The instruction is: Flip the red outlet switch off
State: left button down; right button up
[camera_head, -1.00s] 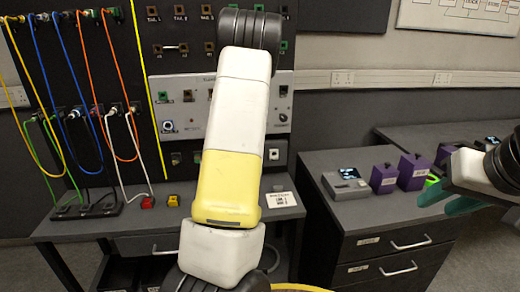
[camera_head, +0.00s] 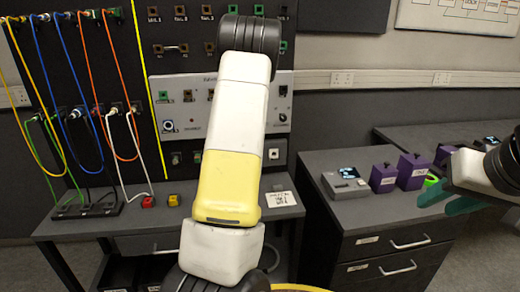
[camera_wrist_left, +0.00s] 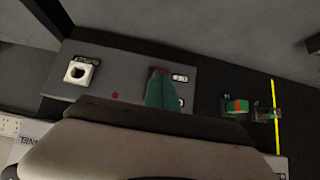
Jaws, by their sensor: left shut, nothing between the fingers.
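A small red part (camera_wrist_left: 158,70), which looks like the red outlet switch, shows at the tip of my left gripper (camera_wrist_left: 159,83) in the left wrist view. The teal fingers are shut with nothing between them and hide much of it, so I cannot tell its position or whether they touch it. It sits on a grey plate (camera_wrist_left: 130,72) with a white socket (camera_wrist_left: 80,70). In the head view my left arm hides that spot and the gripper; the white socket (camera_head: 273,154) shows just right of the arm. My right gripper (camera_head: 440,198) has its teal fingers apart, empty, at the right.
A red block (camera_head: 147,201) and a yellow block (camera_head: 173,200) sit on the bench. Hanging cables (camera_head: 75,110) fill the left board. Purple boxes (camera_head: 411,170) and a grey device (camera_head: 345,183) stand on the right cabinet, near my right gripper.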

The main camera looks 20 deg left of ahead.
pick_arm(q)
jog(key=shift+s+d+f, duration=0.1)
jog(key=shift+f, duration=0.55)
jog(key=shift+r, duration=0.8)
jog(key=shift+r, duration=0.15)
